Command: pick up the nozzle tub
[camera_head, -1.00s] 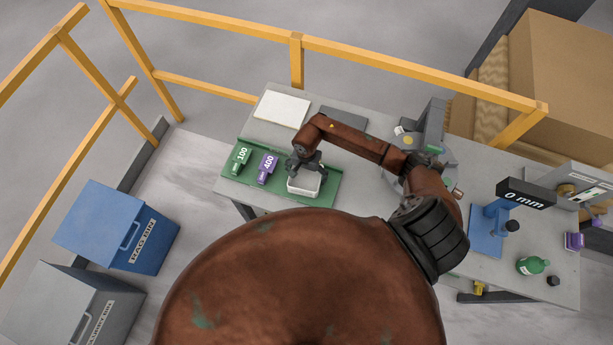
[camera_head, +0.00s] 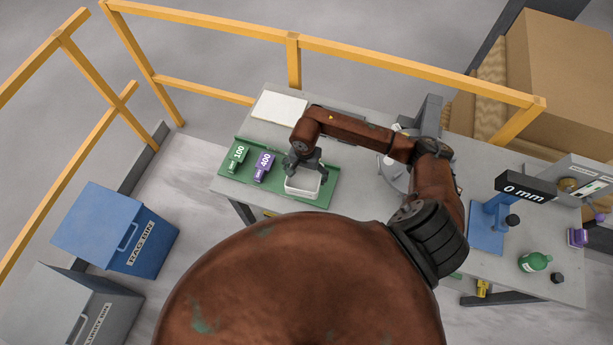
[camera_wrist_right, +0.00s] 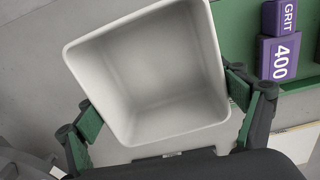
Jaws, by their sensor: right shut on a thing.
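The nozzle tub (camera_head: 303,187) is a pale grey open-topped box at the right end of the green tray (camera_head: 322,202). My right gripper (camera_head: 306,168) reaches down over it from above. In the right wrist view, the tub (camera_wrist_right: 160,75) fills the middle and its inside looks empty. The gripper's green-padded fingers (camera_wrist_right: 164,105) are shut on its opposite sides. I cannot tell whether the tub is clear of the tray. My left gripper is not in view.
A purple 400 grit box (camera_head: 264,166) and a green 100 box (camera_head: 237,157) stand left of the tub. A white sheet (camera_head: 279,107) lies behind. Yellow railing (camera_head: 400,70) runs behind.

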